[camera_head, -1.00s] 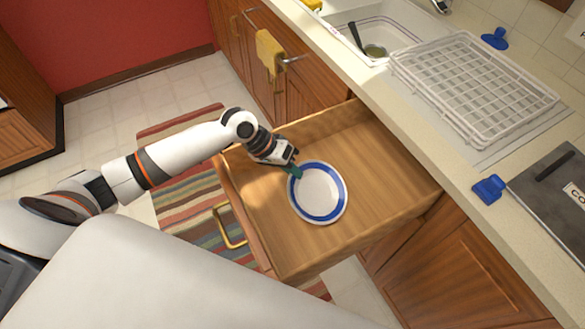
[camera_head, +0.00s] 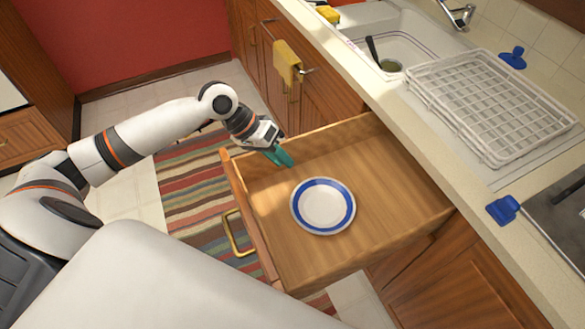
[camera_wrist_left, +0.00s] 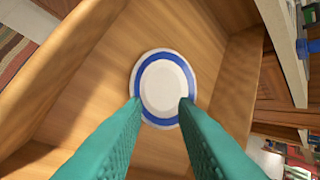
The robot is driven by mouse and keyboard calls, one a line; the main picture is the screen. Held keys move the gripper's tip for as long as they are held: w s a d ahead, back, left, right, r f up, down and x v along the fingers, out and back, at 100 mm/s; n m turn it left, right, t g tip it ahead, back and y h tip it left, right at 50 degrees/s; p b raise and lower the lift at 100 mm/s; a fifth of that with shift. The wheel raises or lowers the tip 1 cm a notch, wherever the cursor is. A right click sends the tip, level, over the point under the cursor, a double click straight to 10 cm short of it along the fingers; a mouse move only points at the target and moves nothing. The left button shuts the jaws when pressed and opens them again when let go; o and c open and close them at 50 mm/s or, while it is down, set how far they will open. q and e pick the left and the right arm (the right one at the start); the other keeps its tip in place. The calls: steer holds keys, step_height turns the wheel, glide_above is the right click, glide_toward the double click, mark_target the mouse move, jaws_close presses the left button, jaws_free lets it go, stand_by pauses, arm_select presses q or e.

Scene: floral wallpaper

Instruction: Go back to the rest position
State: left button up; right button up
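My left gripper (camera_head: 280,157) is above the open drawer's back-left part, apart from the plate. In the left wrist view its two teal fingers (camera_wrist_left: 160,103) are spread with nothing held between them. A white plate with a blue ring (camera_head: 323,206) lies in the wooden drawer (camera_head: 398,170). The plate also shows beyond the fingertips in the left wrist view (camera_wrist_left: 163,84). My right gripper is not in view.
The drawer has a brass handle (camera_head: 237,235) on its front. A counter with a white dish rack (camera_head: 490,105) and a sink (camera_head: 400,48) runs along the right. A yellow towel (camera_head: 286,62) hangs on a cabinet handle. A striped rug (camera_head: 190,190) covers the floor.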

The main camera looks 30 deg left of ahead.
arm_select(q)
steer(key=shift+v, duration=0.95)
steer(key=shift+r, duration=0.1)
